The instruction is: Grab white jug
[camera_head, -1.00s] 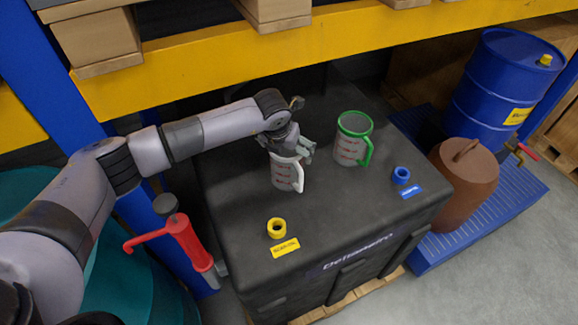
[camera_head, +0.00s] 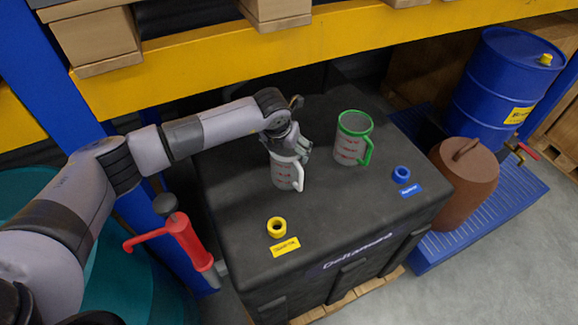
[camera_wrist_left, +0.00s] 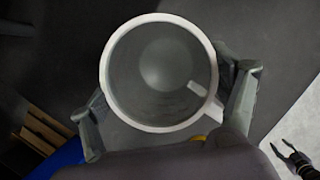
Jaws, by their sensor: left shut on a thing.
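The white jug (camera_head: 284,177) is a clear measuring jug with a white rim and handle and red markings. It stands upright on the black crate's lid (camera_head: 235,205). My left gripper (camera_head: 289,152) is shut on the white jug near its rim, from above and behind. In the left wrist view I look down into the empty-looking jug (camera_wrist_left: 158,75), with a finger at each side of its rim. The handle points to the lower right there. My right gripper (camera_wrist_left: 290,155) shows small at the lower right of that view, its fingers apart and empty.
A green-rimmed jug (camera_head: 352,140) stands to the right on the lid. A yellow ring (camera_head: 276,228) and a blue ring (camera_head: 401,175) sit near the front. A yellow rack beam (camera_head: 330,45) crosses above. A red hand pump (camera_head: 188,243) stands left.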

